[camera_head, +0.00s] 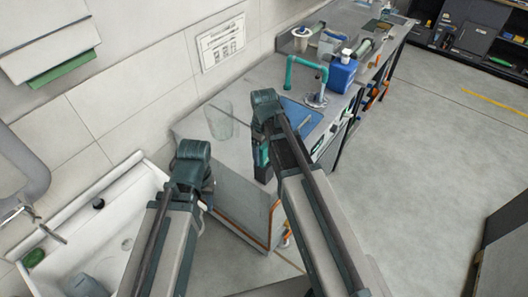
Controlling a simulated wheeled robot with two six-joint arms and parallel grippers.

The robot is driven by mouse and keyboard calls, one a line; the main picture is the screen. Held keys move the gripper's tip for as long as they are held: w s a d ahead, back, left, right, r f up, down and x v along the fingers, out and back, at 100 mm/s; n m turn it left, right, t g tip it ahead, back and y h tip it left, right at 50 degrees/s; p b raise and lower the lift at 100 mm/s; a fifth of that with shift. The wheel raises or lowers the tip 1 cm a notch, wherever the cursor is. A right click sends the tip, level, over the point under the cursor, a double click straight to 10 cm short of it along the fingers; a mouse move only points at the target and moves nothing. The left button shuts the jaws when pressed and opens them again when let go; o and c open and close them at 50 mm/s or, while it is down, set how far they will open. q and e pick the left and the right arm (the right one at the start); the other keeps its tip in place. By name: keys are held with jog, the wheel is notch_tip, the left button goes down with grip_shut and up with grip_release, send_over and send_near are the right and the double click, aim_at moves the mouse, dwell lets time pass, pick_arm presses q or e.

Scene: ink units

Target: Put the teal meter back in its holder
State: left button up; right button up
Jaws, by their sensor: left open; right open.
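A small bright teal patch (264,154) shows beside the end of my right arm, above the counter. It may be the teal meter, but most of it is hidden and I cannot tell whether it stands in anything. I cannot make out a holder. My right gripper (264,172) points down at the counter's near end, close to this patch; it is open, its fingertips hardly visible. My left gripper (207,194) is open, low between the sink and the counter's near end, and largely hidden by its own wrist.
A clear beaker (219,121) stands on the grey counter (187,126) near the wall. A white sink (152,205) is at lower left. The floor (420,160) at right is clear.

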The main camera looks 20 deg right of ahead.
notch_tip(320, 180, up, 12)
jog(key=p, duration=1.2)
jog(key=shift+r, duration=0.1)
jog(key=s+a+m+h, duration=0.1)
jog(key=s+a+m, duration=0.3)
jog(key=s+a, duration=0.6)
jog(key=s, duration=0.4)
jog(key=shift+s+a, duration=0.2)
jog(key=shift+a, duration=0.05)
notch_tip(320, 180, down, 12)
jog(key=b, duration=1.2)
jog(key=shift+f+b, duration=0.25)
jog(key=shift+b, duration=0.05)
